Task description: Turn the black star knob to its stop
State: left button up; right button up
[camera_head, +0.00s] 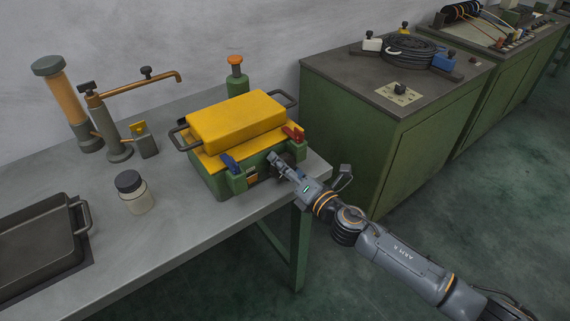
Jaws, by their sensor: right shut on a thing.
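The black star knob (287,159) is a small dark shape on the front of the green machine (212,178), near its right corner. My right gripper (275,160) reaches in from the lower right and is shut on the knob. The gripper hides much of the knob, so its turned angle cannot be told. The machine has a yellow cover (238,121) on top, with a blue lever (230,163) and a red lever (293,132) beside it. My left gripper is not in view.
The machine stands near the right end of a grey bench (165,228). A lidded jar (134,194), a dark tray (40,245) and a copper-piped fitting (118,143) stand left of it. A green cabinet (345,135) is at the right, past a gap.

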jog(key=shift+m, duration=1.3)
jog(key=o, duration=1.2)
jog(key=shift+c, duration=0.2)
jog(key=shift+f, duration=0.1)
jog(key=shift+f, duration=0.1)
jog(key=shift+s+d, duration=0.2)
jog(key=v, duration=0.7)
jog(key=shift+s+r, duration=0.2)
jog(key=shift+r, duration=0.05)
jog(key=shift+d, duration=0.1)
